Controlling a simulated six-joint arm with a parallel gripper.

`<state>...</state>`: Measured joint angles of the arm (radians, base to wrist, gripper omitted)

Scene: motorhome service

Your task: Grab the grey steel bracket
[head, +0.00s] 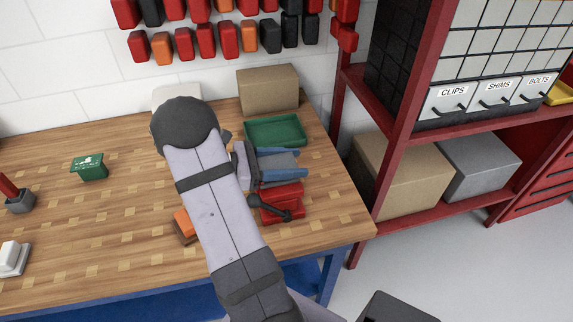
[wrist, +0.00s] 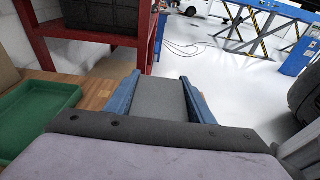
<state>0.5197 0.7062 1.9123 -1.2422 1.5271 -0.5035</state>
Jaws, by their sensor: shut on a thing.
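The grey steel bracket (head: 283,162) shows as a flat grey piece between the two blue fingers of my gripper (head: 302,163), over the right part of the workbench. In the wrist view the bracket (wrist: 160,104) fills the space between the fingers of my gripper (wrist: 160,77), with a finger along each side. My gripper is shut on it. The bracket's underside and near end are hidden, and I cannot tell whether it touches the bench.
A green tray (head: 275,131) lies just behind my gripper, with a cardboard box (head: 268,90) behind it. Red items (head: 287,192) lie close in front. An orange block (head: 184,226) is partly behind my arm. A red shelf rack (head: 398,150) stands to the right.

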